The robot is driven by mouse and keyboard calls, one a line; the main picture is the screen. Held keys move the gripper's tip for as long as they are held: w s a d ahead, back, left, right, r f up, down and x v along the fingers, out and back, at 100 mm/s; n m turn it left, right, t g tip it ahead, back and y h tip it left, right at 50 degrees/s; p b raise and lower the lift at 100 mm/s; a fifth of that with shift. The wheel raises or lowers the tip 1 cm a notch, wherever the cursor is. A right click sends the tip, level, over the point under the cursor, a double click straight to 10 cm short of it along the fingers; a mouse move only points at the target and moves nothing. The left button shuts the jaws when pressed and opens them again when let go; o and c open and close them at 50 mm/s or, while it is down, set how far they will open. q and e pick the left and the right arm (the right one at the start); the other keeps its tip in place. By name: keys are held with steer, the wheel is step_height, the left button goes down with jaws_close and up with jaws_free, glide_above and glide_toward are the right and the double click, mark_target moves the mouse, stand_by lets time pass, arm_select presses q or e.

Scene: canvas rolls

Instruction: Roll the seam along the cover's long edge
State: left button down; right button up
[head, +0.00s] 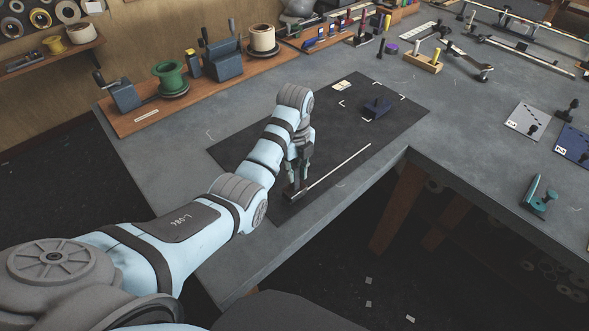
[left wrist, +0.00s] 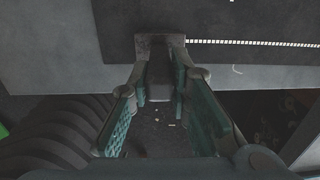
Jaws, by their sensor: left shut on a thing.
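The dark cover (head: 250,153) lies flat on the grey bench. A pale line, the seam (head: 335,170), runs beside its near long edge; in the left wrist view the seam (left wrist: 250,43) looks like a row of white dashes. My left gripper (head: 298,178) points down at the seam's left end. It is shut on a dark tool, apparently the seam roller (left wrist: 159,80), whose wider grey end (left wrist: 160,40) is at the start of the visible dashes. The fingers hide part of the tool, and I cannot tell whether it touches the cover. My right gripper is not in view.
A wooden board (head: 150,118) with spools stands behind. The bench's inner corner (head: 408,150) is close on the right. The cover along the seam looks clear.

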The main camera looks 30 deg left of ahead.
arm_select(q)
steer(key=shift+w+f, duration=0.2)
steer(key=shift+f, duration=0.45)
stand_by(0.3)
steer(key=b, duration=0.1)
steer(key=w, duration=0.1)
steer(key=w+d+b, duration=0.1)
steer(key=shift+w+f+b, duration=0.1)
steer(key=shift+f+b, duration=0.15)
steer(key=shift+b, duration=0.1)
steer(key=shift+w+d, duration=0.15)
steer(key=shift+w, duration=0.05)
steer(key=shift+d+r, duration=0.1)
steer(key=shift+r, duration=0.1)
